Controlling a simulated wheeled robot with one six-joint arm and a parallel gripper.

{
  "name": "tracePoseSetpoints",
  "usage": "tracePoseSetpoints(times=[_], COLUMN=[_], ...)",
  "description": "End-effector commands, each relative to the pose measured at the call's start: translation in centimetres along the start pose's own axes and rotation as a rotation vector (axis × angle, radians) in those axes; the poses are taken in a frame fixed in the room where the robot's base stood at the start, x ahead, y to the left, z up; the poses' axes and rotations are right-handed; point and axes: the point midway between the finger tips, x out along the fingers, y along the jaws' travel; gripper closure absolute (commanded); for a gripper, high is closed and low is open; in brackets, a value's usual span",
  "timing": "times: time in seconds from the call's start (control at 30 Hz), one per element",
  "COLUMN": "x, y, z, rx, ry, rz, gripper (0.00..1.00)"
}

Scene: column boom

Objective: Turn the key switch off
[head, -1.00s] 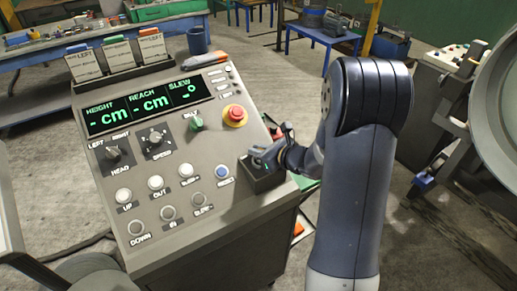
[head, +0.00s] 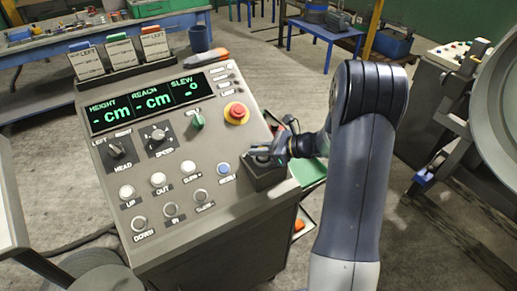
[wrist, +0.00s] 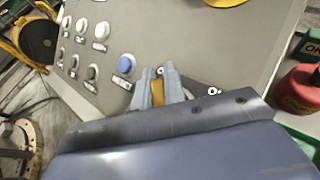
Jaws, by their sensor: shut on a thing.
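The key switch sits on a dark raised box (head: 266,178) at the lower right corner of the grey control panel. My gripper (head: 262,152) is over this box in the head view, its fingers reaching in from the right. In the wrist view my gripper (wrist: 158,90) is shut on a yellow-orange key (wrist: 158,94) that shows between the two grey fingers. The key's lower part and the lock are hidden by the fingers and my wrist. A white label beside it is partly covered, so I cannot read the switch position.
A blue button (head: 223,169) is just left of the key box. A red emergency stop (head: 236,112) and a green selector (head: 197,121) are higher up. The display (head: 148,101) shows green dashes. An orange-and-grey tool (head: 206,60) lies on the panel's top edge.

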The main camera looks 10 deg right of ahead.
Motion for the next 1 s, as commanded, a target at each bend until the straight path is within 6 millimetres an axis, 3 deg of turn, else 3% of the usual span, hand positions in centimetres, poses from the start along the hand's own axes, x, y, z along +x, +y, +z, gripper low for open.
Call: tracePoseSetpoints(times=[0.23, 0.27, 0.5, 0.8, 1.0], x=[0.0, 0.0, 0.0, -0.4, -3.4], y=[0.0, 0.0, 0.0, 0.0, -0.1], z=[0.1, 0.1, 0.0, 0.0, -0.1], rx=[-0.001, -0.001, -0.001, -0.001, -0.003], ry=[-0.001, -0.001, -0.001, -0.001, -0.002], rz=[0.001, 0.001, 0.000, -0.002, -0.006], gripper=[1.00, 0.87, 0.67, 0.67, 0.67])
